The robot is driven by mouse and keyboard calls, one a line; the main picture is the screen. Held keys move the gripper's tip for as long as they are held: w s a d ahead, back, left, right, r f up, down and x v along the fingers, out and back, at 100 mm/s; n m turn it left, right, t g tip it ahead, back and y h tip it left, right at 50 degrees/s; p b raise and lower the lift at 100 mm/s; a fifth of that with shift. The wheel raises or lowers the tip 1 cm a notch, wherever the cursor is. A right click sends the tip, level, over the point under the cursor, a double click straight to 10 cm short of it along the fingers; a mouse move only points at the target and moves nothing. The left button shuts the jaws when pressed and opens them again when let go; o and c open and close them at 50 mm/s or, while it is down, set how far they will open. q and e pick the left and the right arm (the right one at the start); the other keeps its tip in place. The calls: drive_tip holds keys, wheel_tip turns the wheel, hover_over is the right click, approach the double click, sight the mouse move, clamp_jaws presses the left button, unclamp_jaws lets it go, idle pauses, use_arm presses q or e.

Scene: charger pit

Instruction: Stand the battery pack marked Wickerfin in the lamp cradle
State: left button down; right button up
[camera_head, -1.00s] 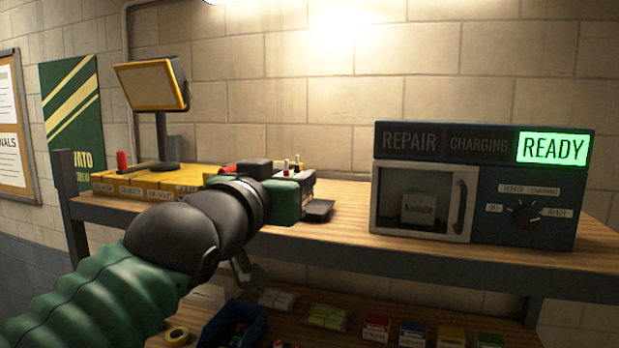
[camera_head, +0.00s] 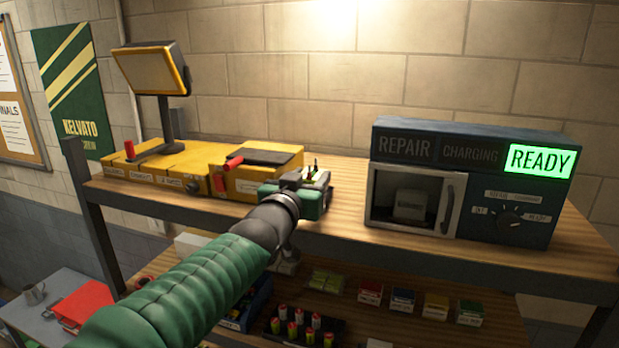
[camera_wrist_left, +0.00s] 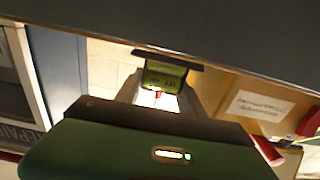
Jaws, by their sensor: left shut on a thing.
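My left gripper (camera_head: 311,184) is over the shelf, between the yellow case and the charger cabinet. In the left wrist view its fingers are shut on a small olive-green block (camera_wrist_left: 165,75); a dark plate lies against it. I cannot read a name on the block or tell whether it is the Wickerfin pack. A yellow-framed lamp (camera_head: 150,70) stands on a dark post at left; I cannot make out its cradle for sure. A pale pack (camera_head: 410,205) with an unreadable label sits inside the cabinet window. My right gripper is not in view.
The charger cabinet (camera_head: 540,215) stands at right with READY lit green. Yellow labelled cases (camera_head: 260,180) with red parts line the shelf at left. The wooden shelf (camera_head: 345,215) is bare beside the cabinet. Small boxes (camera_head: 402,300) stand on the shelf below.

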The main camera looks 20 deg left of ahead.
use_arm(q)
drive_tip(key=shift+d+f, duration=0.2)
drive_tip(key=shift+f, duration=0.05)
drive_tip(key=shift+d, duration=0.15)
drive_tip(key=c, duration=1)
unclamp_jaws()
drive_tip(key=shift+f, duration=0.15)
drive_tip(key=shift+o, duration=1.2)
drive_tip(key=shift+a, duration=0.2)
drive_tip(key=shift+o, duration=0.2)
drive_tip(key=shift+a, duration=0.2)
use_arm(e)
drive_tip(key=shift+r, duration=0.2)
use_arm(q)
drive_tip(key=shift+s, duration=0.1)
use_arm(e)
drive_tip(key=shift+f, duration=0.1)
